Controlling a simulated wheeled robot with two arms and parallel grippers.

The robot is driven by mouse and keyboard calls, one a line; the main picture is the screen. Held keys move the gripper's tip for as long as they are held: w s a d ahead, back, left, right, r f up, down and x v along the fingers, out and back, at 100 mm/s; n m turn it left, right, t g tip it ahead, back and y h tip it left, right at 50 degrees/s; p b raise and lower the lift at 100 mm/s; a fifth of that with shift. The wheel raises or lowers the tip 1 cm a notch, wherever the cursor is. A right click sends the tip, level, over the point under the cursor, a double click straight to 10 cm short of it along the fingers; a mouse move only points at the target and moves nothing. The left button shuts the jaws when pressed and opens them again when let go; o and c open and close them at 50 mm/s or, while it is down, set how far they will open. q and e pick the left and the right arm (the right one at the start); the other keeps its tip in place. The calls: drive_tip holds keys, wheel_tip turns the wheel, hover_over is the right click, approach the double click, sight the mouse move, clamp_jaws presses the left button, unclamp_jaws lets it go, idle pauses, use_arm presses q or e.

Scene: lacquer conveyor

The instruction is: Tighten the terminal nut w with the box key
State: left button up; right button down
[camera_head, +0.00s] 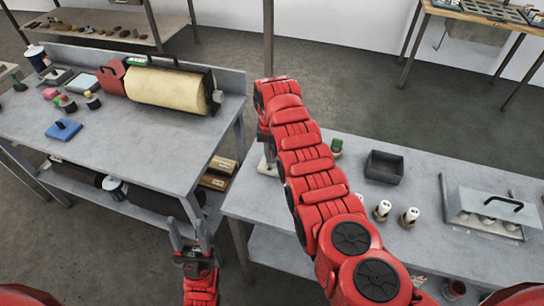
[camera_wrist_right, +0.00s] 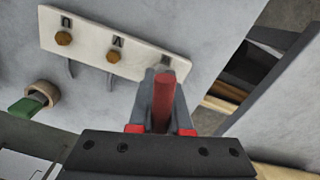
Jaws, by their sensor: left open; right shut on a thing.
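A white terminal plate (camera_wrist_right: 100,37) shows in the right wrist view, with two brass hex nuts (camera_wrist_right: 63,38) in sight. Its third label (camera_wrist_right: 167,61) is partly covered, and the nut w is hidden behind my gripper and key. My right gripper (camera_wrist_right: 160,85) is shut on the red-handled box key (camera_wrist_right: 165,100), in line with that third place. I cannot tell whether the key sits on the nut. In the head view my right arm hides most of this gripper. My left gripper (camera_head: 187,236) is open and empty, low between the two tables.
A green thing in a tan ring (camera_wrist_right: 42,98) stands near the plate. The right table (camera_head: 420,170) holds a dark open box (camera_head: 384,167), small white bottles (camera_head: 382,209) and a grey case (camera_head: 490,212). The left table (camera_head: 130,140) carries a large tan roll (camera_head: 165,90).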

drive_tip(key=shift+a+f+m+b, duration=0.1)
drive_tip(key=shift+f+m+b, duration=0.05)
drive_tip(key=shift+m+b, duration=0.3)
drive_tip(key=shift+m, duration=0.95)
drive_tip(key=shift+b, duration=0.35)
drive_tip(key=shift+a+m+b, duration=0.1)
drive_tip(key=shift+m+b, duration=0.45)
drive_tip(key=shift+m, duration=0.85)
